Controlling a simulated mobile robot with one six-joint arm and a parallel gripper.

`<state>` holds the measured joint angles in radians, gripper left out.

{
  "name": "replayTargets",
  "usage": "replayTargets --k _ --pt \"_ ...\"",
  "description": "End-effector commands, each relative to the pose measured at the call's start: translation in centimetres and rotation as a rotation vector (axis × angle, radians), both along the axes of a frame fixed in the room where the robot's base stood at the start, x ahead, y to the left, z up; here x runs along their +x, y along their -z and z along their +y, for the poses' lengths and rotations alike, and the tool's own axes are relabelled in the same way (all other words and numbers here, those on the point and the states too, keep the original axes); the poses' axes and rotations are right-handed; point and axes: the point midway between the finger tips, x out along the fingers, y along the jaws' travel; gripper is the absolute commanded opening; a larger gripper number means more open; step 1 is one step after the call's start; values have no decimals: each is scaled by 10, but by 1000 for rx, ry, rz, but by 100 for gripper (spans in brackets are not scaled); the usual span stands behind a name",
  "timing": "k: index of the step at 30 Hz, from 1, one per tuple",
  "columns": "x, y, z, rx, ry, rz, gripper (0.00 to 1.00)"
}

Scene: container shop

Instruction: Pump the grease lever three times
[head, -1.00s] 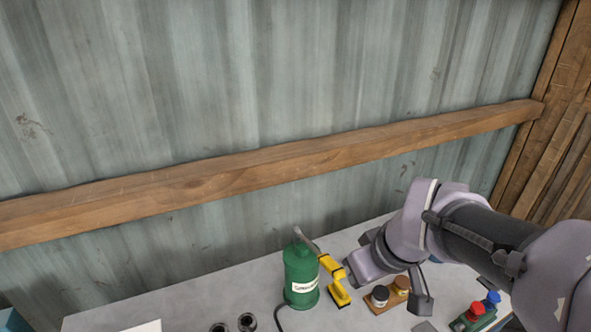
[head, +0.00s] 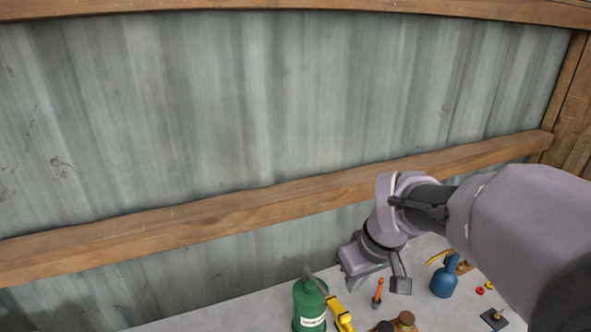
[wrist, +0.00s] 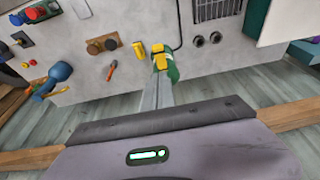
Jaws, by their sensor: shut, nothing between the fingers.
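The grease pump is a green labelled canister (head: 310,305) at the bottom of the head view, cut by the frame edge. Its grey lever (head: 316,281) slants from the top, with yellow (head: 335,306) at its lower right. The green canister also shows in the wrist view (wrist: 173,73), with yellow parts (wrist: 159,56) beside it. My gripper (head: 352,270) is above and to the right of the canister in the head view. In the wrist view its fingers (wrist: 158,78) are together and empty. Their tips overlap the pump in the picture; I cannot tell whether they touch it.
Red and blue buttons (wrist: 35,13) show in the wrist view. A corrugated wall with a wooden beam (head: 220,208) rises behind.

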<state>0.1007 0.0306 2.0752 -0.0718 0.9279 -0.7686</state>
Motion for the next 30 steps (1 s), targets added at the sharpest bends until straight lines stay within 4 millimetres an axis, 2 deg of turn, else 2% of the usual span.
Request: replayTargets --k 1,4,9,18,23,30 --pt "9 -29 4 -9 -4 27 0" --pt "23 -41 10 -29 -1 67 0" --pt "32 -43 14 -47 3 97 0" --pt "33 -38 13 -47 3 98 0" --pt "35 -20 15 -47 4 101 0" --pt "43 32 17 -47 3 101 0"
